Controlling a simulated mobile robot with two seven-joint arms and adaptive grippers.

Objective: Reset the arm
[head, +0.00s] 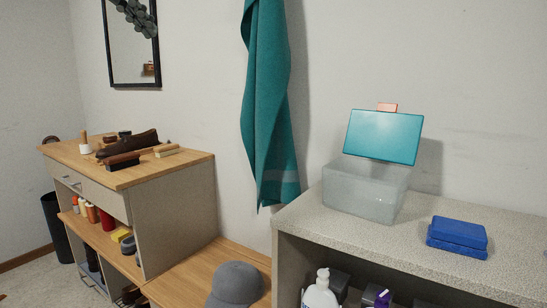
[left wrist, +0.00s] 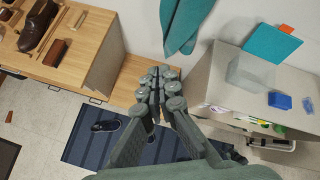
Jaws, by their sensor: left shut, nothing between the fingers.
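Most of the left arm is out of the head view. My right gripper is in neither view.
A wooden cabinet (head: 176,208) with brushes stands left. A teal towel (head: 265,110) hangs on the wall. A speckled shelf unit (head: 390,238) on the right bears a clear box (head: 365,192), a teal lid (head: 383,136) and a blue case (head: 458,236). A grey cap (head: 236,282) lies on a low bench.

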